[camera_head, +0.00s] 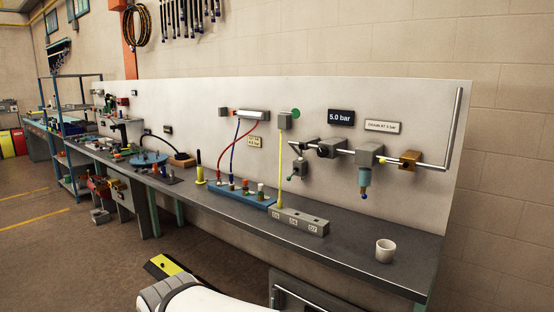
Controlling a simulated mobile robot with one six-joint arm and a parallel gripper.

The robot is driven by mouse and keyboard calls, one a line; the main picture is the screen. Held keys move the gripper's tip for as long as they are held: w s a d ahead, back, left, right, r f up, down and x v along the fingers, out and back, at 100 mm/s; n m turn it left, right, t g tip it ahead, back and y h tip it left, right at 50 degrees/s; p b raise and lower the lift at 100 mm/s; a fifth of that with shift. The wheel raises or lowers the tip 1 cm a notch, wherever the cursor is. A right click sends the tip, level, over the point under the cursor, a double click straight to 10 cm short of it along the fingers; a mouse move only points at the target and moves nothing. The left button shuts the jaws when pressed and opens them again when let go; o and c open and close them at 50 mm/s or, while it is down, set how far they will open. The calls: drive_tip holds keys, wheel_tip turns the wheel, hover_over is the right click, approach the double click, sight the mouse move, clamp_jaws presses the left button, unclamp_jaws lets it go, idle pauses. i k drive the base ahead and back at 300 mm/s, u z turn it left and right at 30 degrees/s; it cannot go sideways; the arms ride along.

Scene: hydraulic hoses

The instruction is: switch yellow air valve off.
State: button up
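A brass-coloured valve block (409,160) sits on the horizontal metal air pipe on the white back panel, at the right. A small yellow knob or lever tip (384,161) sticks out at its left side. The lever's exact angle is too small to tell. A display (341,117) above the pipe reads 5.0 bar. Part of my white and grey arm shows at the bottom edge, well below and left of the valve. My gripper is not in view.
On the pipe left of the valve is a grey regulator with a blue bowl (364,178). A white cup (385,250) stands on the dark workbench (350,235) below. A grey block (298,220) and a blue manifold (240,194) lie further left. The bench's right front is mostly clear.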

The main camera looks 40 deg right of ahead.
sight(382, 160)
drive_tip(key=z, duration=2.2)
